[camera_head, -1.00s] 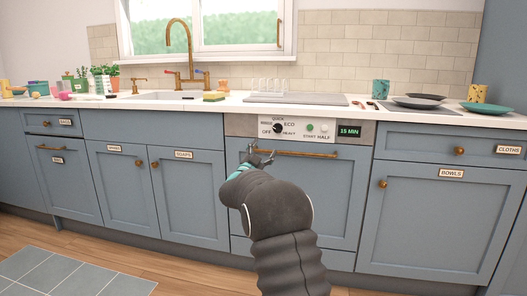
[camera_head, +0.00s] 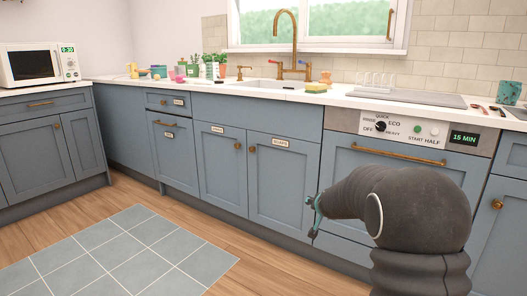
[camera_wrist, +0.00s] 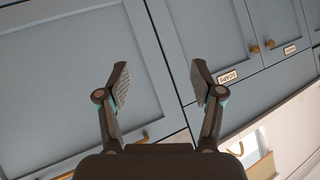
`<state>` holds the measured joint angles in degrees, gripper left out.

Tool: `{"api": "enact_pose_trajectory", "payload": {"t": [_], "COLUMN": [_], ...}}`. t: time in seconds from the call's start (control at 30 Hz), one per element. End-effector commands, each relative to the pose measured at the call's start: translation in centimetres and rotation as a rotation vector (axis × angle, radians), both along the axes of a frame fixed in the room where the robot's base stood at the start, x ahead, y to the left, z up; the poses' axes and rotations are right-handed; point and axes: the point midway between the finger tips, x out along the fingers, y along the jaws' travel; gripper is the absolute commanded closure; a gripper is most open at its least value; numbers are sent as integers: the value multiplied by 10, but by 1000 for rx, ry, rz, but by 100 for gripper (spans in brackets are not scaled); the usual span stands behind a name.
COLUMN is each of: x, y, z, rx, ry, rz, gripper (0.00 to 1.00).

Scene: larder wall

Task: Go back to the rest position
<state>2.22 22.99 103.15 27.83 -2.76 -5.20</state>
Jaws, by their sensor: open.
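My gripper (camera_head: 314,214) is at the end of my dark arm, in front of the lower cabinets, near the gap between the soaps door (camera_head: 283,180) and the dishwasher (camera_head: 385,190). In the wrist view my gripper (camera_wrist: 158,85) shows two fingers wide apart with nothing between them. Behind them are blue cabinet fronts, seen tilted, with the label of the soaps door (camera_wrist: 227,76) beside the right finger. In the head view the fingers are small and partly seen edge-on.
The worktop (camera_head: 330,97) holds a sink, a tap (camera_head: 294,40), plants and a sponge (camera_head: 316,87). A microwave (camera_head: 38,65) stands on the left counter. Dishwasher handle (camera_head: 398,154) and door knobs stick out. The floor by the grey tiled mat (camera_head: 130,255) is clear.

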Motion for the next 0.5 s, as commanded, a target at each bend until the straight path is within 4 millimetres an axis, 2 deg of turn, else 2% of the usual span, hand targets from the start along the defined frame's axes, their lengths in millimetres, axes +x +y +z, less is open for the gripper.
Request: {"api": "enact_pose_trajectory", "payload": {"t": [0.03,0.2,0.5], "x": [-27,-122,-281], "y": [10,33,45], "z": [4,4,20], "rx": [3,-6,-66], "ry": [66,291,572], "rz": [47,171,304], "gripper": [33,33,33]}}
